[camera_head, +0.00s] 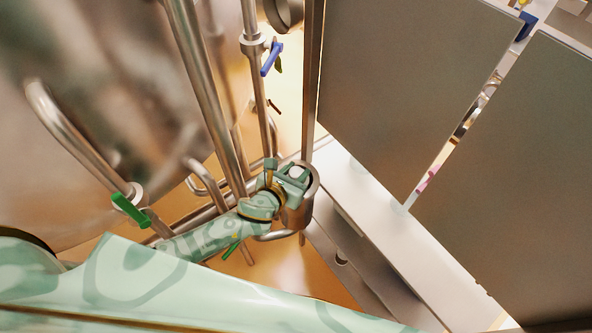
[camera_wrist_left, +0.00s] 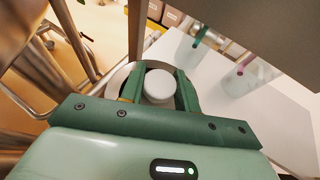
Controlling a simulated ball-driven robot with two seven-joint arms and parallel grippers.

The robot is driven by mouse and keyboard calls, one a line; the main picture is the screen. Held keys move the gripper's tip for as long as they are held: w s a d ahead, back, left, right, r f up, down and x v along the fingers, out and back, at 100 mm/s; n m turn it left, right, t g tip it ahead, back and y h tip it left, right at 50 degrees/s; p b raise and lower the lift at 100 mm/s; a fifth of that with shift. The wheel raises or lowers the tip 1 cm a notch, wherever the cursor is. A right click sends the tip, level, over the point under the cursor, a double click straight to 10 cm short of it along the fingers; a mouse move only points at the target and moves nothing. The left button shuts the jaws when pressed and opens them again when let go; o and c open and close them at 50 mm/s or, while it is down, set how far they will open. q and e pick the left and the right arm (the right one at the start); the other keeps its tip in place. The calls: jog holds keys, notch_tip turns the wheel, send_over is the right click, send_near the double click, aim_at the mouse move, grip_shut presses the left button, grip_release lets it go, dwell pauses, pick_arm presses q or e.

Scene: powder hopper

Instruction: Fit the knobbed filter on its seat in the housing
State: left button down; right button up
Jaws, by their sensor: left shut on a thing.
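The filter's round white knob (camera_wrist_left: 158,86) sits between the two green fingers of my left gripper (camera_wrist_left: 161,92) in the left wrist view. The left gripper (camera_head: 297,173) is shut on the knob. In the head view it points down over the mouth of a round metal housing (camera_head: 301,216). The housing's rim (camera_wrist_left: 117,78) curves around the fingers in the wrist view. The filter's body and the seat are hidden below the knob and fingers, so I cannot tell whether the filter touches the seat. My right gripper is not in view.
Metal pipes stand left of the housing, with a blue valve handle (camera_head: 271,58) and a green one (camera_head: 130,210). Large grey panels (camera_head: 410,85) fill the right. A pale surface (camera_head: 400,238) runs beside the housing. A post (camera_head: 313,80) rises close behind the gripper.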

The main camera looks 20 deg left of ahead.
pick_arm(q)
jog(key=shift+f, duration=0.15)
jog(key=shift+f+b, duration=0.7)
jog(key=shift+b, duration=0.05)
jog(key=shift+f, duration=0.15)
jog(key=shift+s+a+f+b, duration=0.1)
jog(key=shift+s+f+b, duration=0.1)
jog(key=shift+f+b, duration=0.2)
jog(key=c, duration=0.9)
grip_release()
jog(key=shift+c, duration=0.2)
